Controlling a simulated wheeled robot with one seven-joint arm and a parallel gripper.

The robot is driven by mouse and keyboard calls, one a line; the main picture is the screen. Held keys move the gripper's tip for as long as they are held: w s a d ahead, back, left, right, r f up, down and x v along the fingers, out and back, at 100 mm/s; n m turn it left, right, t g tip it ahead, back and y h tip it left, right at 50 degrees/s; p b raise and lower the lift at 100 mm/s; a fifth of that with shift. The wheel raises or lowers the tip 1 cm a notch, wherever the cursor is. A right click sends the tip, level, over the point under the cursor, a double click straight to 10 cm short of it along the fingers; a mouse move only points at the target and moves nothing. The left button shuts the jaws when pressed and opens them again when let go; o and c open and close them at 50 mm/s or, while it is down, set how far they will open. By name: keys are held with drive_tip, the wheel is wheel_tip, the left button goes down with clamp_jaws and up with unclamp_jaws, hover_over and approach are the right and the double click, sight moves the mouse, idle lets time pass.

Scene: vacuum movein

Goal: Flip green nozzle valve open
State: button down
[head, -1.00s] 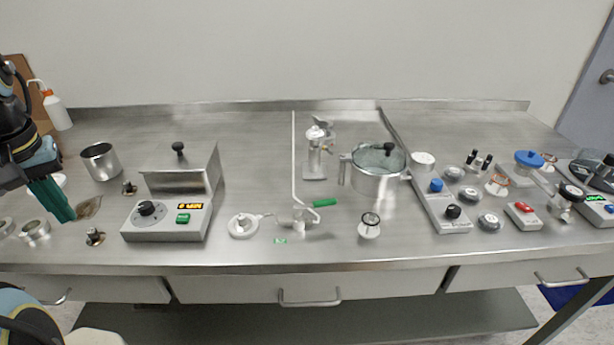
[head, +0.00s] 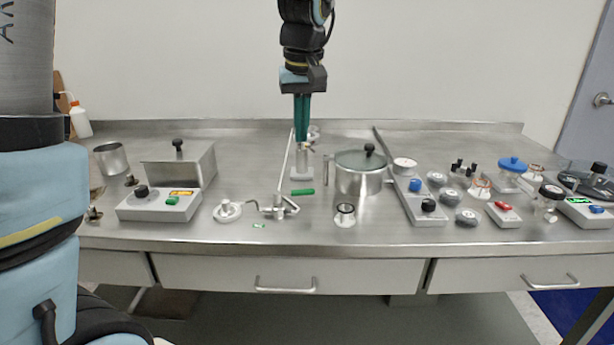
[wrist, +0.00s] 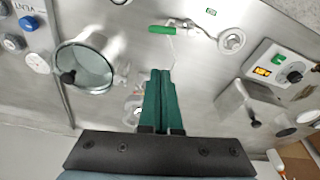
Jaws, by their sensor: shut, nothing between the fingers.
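The green nozzle valve handle (head: 302,191) lies level over the steel bench, beside the metal nozzle fitting (head: 279,208) near the bench's front middle. In the wrist view the green handle (wrist: 163,30) shows at the top, beyond my fingertips and apart from them. The fingers hide part of the stand in the head view.
A lidded steel pot (head: 358,178) stands right of the handle, with a small glass-topped gauge (head: 345,214) in front. A thin upright rod (head: 285,160) rises by the nozzle. A control box (head: 160,204) is at left. Several knobs and gauges crowd the right side.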

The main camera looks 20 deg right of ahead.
hover_over(301, 193)
drive_tip(key=w+d, duration=0.1)
drive_tip(key=w, duration=0.2)
wheel_tip(301, 193, down, 7)
drive_tip(key=shift+s+a+f+p, duration=0.1)
drive_tip(key=shift+s+f+p, duration=0.35)
drive_tip(key=shift+f, duration=0.3)
drive_tip(key=shift+s+a+f+p, duration=0.1)
drive_tip(key=shift+s+f+p, duration=0.1)
drive_tip(key=shift+s+f, duration=0.4)
drive_tip(key=shift+w+f, duration=0.1)
drive_tip(key=shift+s+a+f+m, duration=0.2)
drive_tip(key=shift+s+f+m, duration=0.2)
drive_tip(key=shift+s+m, duration=0.25)
drive_tip(key=shift+s+a+b, duration=0.15)
drive_tip(key=shift+s+b, duration=0.15)
drive_tip(key=shift+b, duration=0.05)
drive_tip(key=shift+f, duration=0.1)
drive_tip(key=shift+w, duration=0.15)
